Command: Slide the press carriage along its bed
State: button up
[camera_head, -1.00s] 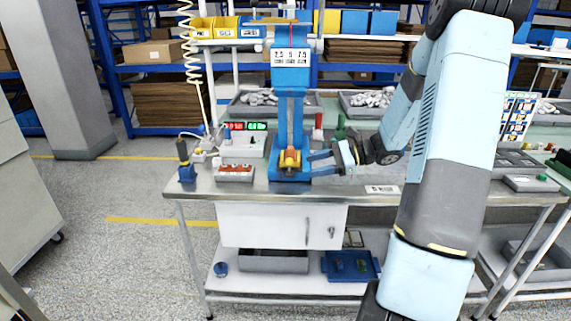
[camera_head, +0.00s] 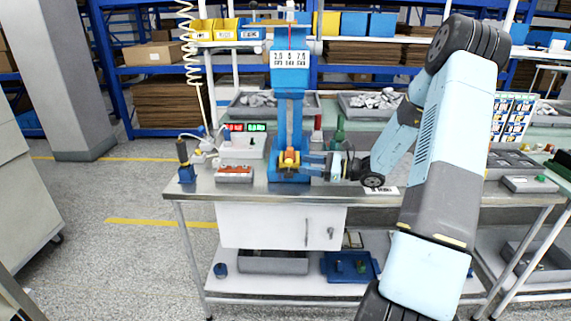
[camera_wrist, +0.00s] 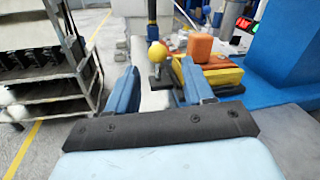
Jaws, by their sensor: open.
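The blue press (camera_head: 291,115) stands near the bench's front edge. The press carriage, yellow with an orange block on top (camera_head: 289,158), sits low at the foot of its column. It also shows in the wrist view (camera_wrist: 222,76). A yellow ball knob (camera_wrist: 157,53) stands on a dark part just left of the carriage in the wrist view. My gripper (camera_head: 307,164) is right of the carriage. In the wrist view my gripper (camera_wrist: 160,88) has its fingers apart. The right finger overlaps the carriage's near side; I cannot tell whether they touch. The bed is mostly hidden.
A grey box with lit displays (camera_head: 243,142) and a block with orange parts (camera_head: 234,173) stand left of the press. Trays of grey parts (camera_head: 275,104) lie behind. A label (camera_head: 381,190) lies on the bench's front right.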

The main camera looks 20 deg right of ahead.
aim_at(289, 161)
jog(key=x, duration=0.7)
jog(key=shift+c, duration=0.5)
grip_shut()
jog(key=shift+w, duration=0.1)
